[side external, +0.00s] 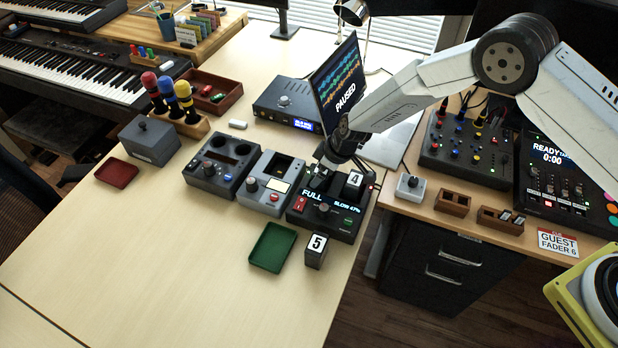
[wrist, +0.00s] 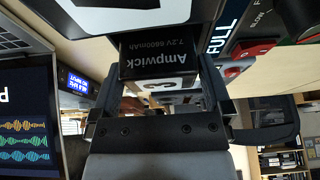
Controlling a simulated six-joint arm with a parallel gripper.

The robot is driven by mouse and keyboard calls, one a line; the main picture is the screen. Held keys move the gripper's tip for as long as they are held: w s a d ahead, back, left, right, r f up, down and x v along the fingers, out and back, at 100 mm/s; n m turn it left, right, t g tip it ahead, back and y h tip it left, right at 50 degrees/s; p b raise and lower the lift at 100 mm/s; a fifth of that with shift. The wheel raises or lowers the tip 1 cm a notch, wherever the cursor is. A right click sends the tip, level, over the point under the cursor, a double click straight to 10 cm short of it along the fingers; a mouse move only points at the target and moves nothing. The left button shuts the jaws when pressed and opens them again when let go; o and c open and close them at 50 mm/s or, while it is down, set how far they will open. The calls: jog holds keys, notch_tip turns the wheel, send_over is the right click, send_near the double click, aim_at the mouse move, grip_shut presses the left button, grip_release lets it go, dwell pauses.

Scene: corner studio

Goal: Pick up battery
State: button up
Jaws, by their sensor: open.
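A charger (side external: 297,219) on the table shows "FULL" on the left of its display and "SLOW 47%" on the right. A battery marked 4 (side external: 354,181) stands in its right bay. My gripper (side external: 319,181) is low over the left bay. In the side view my gripper mostly hides this battery. A battery marked 5 (side external: 316,252) stands on the table in front of the charger.
An empty green tray (side external: 272,247) lies in front of the charger. Grey devices (side external: 268,184) stand to its left. A screen reading "PAUSED" (side external: 338,80) stands close behind my wrist. The table front left is clear.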

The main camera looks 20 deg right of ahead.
jog(key=c, duration=1.3)
jog(key=shift+r, duration=0.15)
jog(key=shift+r, duration=0.75)
jog(key=s+d+r, duration=0.1)
jog(key=s+r, duration=0.2)
jog(key=s, duration=0.1)
jog(key=s+d+r, duration=0.2)
jog(key=s+r, duration=0.2)
jog(key=s+d+r, duration=0.1)
jog(key=s+r, duration=0.3)
jog(key=s, duration=0.1)
jog(key=shift+s+d+r, duration=0.1)
jog(key=shift+d, duration=0.25)
